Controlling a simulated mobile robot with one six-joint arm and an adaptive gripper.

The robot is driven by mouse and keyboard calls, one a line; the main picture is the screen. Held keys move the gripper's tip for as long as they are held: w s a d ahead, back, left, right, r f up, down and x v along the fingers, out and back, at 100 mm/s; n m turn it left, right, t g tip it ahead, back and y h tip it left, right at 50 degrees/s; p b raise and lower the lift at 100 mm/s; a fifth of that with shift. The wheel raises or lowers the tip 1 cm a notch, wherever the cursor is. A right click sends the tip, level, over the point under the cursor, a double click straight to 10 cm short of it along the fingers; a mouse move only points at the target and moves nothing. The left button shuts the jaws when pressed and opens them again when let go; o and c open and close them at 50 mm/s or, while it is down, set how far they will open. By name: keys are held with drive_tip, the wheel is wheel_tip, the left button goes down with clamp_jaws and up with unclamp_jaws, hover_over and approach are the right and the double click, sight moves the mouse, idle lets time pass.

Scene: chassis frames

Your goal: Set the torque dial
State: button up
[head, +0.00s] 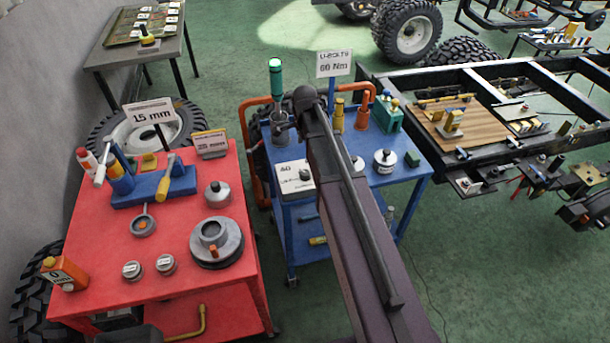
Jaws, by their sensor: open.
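A white box (289,186) with a small black knob (304,175), which looks like the torque dial, sits at the near left corner of the blue cart's top. Its printed marks are too small to read surely, and I cannot tell the knob's setting. A white sign (333,64) on a blue post stands behind it; it seems to read "U-BOLTS 60 Nm", though the digits are blurred. My arm reaches across the blue cart just right of the box and hides part of the cart top. I cannot make out my gripper; the arm's far end hides it.
The blue cart (415,178) also carries a green-topped post (276,75), yellow and orange tools and a round weight (384,160). A red cart (100,270) full of parts stands left. A black chassis frame (455,80) is at right. Green floor lies clear at lower right.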

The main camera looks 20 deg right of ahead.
sight(305, 172)
drive_tip(key=shift+f+b, duration=5.85)
drive_tip(key=shift+f, duration=0.25)
drive_tip(key=c, duration=1.2)
